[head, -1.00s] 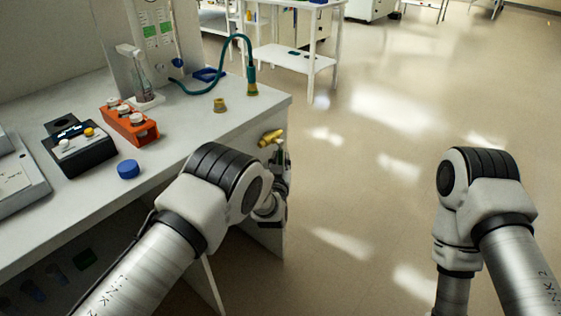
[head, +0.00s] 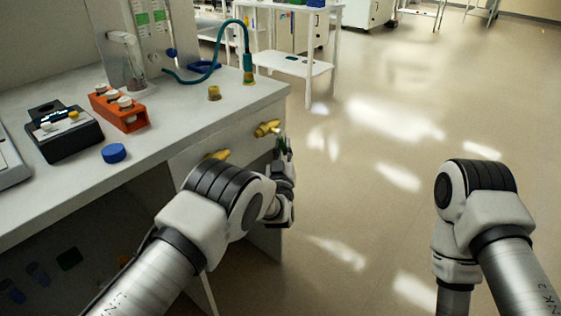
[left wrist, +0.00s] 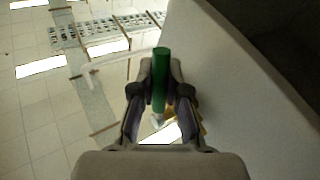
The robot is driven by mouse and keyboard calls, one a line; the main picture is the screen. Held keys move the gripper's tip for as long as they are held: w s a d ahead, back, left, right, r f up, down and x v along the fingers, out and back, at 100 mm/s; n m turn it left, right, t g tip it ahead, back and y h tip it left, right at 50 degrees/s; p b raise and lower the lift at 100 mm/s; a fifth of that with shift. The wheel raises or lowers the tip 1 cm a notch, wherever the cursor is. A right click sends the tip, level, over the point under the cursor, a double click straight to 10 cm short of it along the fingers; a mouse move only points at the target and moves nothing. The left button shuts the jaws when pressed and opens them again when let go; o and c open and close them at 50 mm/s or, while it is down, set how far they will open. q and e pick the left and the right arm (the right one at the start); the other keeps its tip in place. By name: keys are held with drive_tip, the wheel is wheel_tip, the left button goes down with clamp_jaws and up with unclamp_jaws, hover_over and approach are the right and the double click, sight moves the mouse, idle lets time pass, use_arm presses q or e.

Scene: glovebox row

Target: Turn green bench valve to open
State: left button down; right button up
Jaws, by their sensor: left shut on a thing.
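The green valve handle (left wrist: 160,78) stands out between the fingers of my left gripper (left wrist: 161,72) in the left wrist view. The gripper is shut on it. In the head view my left gripper (head: 283,152) is at the front face of the bench, near its right corner, just below a brass valve body (head: 267,128). The handle is mostly hidden there by the fingers. A bit of brass shows behind the right finger in the left wrist view. My right arm is in the head view, but its gripper is out of the picture.
A second brass fitting (head: 218,155) sits left on the same bench face, partly behind my left arm. The bench top (head: 190,125) carries an orange rack (head: 118,110), a black device (head: 65,135) and a blue cap (head: 114,153). The floor (head: 370,200) on the right is clear.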

use_arm(q)
drive_tip(key=n+b, duration=0.1)
drive_tip(key=t+y+b, duration=0.1)
drive_tip(key=b, duration=0.1)
drive_tip(key=shift+w+d+f+n+t, duration=0.15)
drive_tip(key=shift+w+d+n+t, duration=0.15)
drive_tip(key=shift+w+n, duration=0.1)
drive_tip(key=shift+w+d+r+n+t+y+b, duration=0.15)
drive_tip(key=shift+r+n+t+y+b, duration=0.15)
drive_tip(key=shift+r+n+t+b, duration=0.15)
use_arm(e)
drive_tip(key=shift+f, duration=2.7)
use_arm(q)
drive_tip(key=c, duration=1.2)
unclamp_jaws()
drive_tip(key=shift+o, duration=0.2)
